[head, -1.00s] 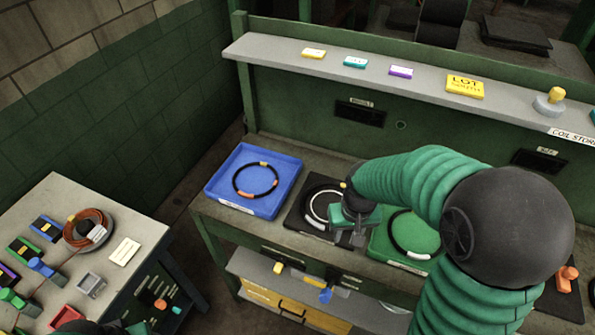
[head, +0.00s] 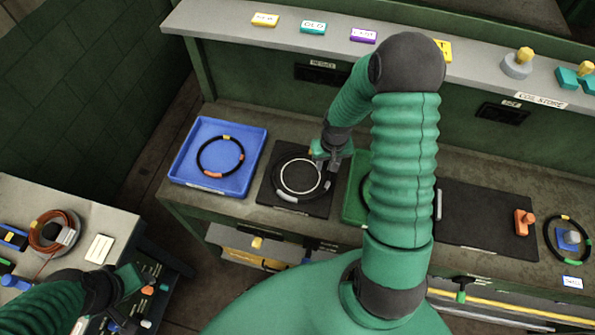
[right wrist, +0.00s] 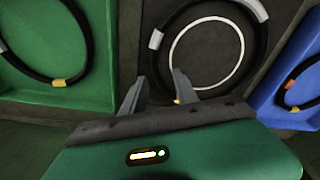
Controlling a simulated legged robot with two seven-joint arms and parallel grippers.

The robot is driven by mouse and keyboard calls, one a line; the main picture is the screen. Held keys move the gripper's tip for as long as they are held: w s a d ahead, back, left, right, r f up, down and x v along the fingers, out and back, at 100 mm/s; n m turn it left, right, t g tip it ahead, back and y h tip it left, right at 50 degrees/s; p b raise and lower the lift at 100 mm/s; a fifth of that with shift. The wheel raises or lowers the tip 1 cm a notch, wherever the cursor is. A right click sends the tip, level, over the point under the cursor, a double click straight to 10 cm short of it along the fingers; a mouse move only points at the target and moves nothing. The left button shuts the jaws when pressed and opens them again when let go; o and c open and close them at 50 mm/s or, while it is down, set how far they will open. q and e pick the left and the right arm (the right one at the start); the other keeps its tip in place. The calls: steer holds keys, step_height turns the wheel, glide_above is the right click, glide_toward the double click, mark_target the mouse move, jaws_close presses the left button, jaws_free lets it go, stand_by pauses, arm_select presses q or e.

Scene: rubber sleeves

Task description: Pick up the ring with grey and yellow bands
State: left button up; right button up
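A black ring (head: 275,178) with grey bands lies on the dark mat, around a white circle. The right wrist view shows the ring (right wrist: 263,45), its grey bands and a yellow patch (right wrist: 178,101) by my right fingers. My right gripper (head: 322,168) is over the ring's far right side. Its two fingers (right wrist: 158,90) are apart, with nothing visibly clamped. Whether they straddle the ring is unclear. My left gripper (head: 132,290) is at the lower left near the side table; its fingers are unclear.
A blue tray (head: 180,168) holds a ring with yellow and orange bands. A green tray (head: 352,200) right of the mat (head: 262,200), partly hidden by my arm, holds another ring with a yellow band (right wrist: 60,83). A shelf (head: 220,22) runs behind.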

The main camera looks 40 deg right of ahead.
steer(key=shift+s+d+f, duration=0.1)
steer(key=shift+d+f, duration=0.2)
steer(key=shift+f, duration=0.3)
steer(key=shift+s+d+f, duration=0.1)
steer(key=shift+d+f, duration=0.2)
steer(key=shift+f, duration=0.25)
steer(key=shift+s+d+f, duration=0.2)
steer(key=shift+d+f, duration=0.05)
steer(key=shift+a, duration=0.15)
steer(key=shift+w+a+r, duration=0.1)
steer(key=shift+w+a, duration=0.2)
steer(key=shift+a, duration=0.2)
jaws_close()
steer(key=shift+s+d, duration=0.1)
steer(key=shift+d, duration=0.35)
arm_select(q)
steer(key=shift+s+d+r, duration=0.45)
steer(key=shift+s+r, duration=0.1)
steer(key=shift+r, duration=0.2)
steer(key=shift+w+a, duration=0.1)
steer(key=shift+a, duration=0.15)
arm_select(e)
steer(key=shift+a, duration=0.25)
arm_select(q)
steer(key=shift+d, duration=0.1)
arm_select(e)
steer(key=shift+d, duration=0.1)
